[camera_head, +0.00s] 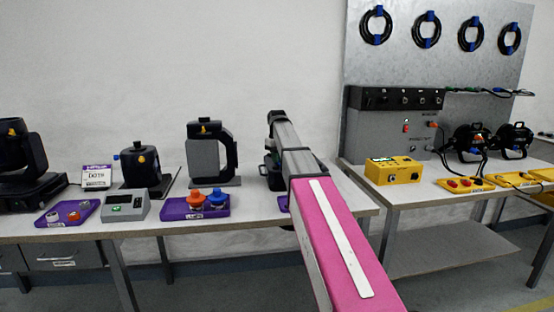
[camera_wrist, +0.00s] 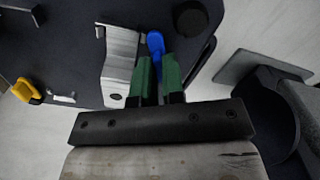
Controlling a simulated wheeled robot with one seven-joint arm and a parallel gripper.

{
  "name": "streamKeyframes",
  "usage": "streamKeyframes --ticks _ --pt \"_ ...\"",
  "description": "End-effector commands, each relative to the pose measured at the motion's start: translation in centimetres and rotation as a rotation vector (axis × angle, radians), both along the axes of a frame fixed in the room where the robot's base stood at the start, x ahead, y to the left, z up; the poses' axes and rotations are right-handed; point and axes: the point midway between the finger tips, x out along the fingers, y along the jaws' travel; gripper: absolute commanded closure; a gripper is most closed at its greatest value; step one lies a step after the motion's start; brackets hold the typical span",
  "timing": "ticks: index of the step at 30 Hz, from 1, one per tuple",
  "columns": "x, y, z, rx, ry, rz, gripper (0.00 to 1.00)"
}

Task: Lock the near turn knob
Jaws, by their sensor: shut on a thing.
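In the wrist view, a blue turn knob (camera_wrist: 155,42) stands out from the side of a dark fixture body (camera_wrist: 75,30), beside a bent silver metal bracket (camera_wrist: 120,60). My gripper (camera_wrist: 157,62) has its two green fingers shut on the blue knob, one on each side. The fingers hide the knob's lower part. A yellow knob (camera_wrist: 27,91) shows at the left edge of the dark body. In the head view, my pink and grey arm reaches over the table to a dark fixture (camera_head: 270,172) and mostly hides it, the knob and my gripper.
A round black knob (camera_wrist: 191,19) sits close to the right finger. A grey-and-dark part (camera_wrist: 262,100) lies right of the gripper. On the table, a purple tray (camera_head: 180,212) holds orange and blue connectors, left of my arm. A yellow box (camera_head: 393,171) stands on the right table.

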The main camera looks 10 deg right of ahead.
Motion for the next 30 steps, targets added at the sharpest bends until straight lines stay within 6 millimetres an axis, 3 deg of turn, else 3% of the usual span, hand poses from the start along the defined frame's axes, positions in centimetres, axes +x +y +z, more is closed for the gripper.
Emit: streamKeyframes --ticks 30 --pt "0.04 -0.01 0.08 -0.001 -0.001 0.928 1.0"
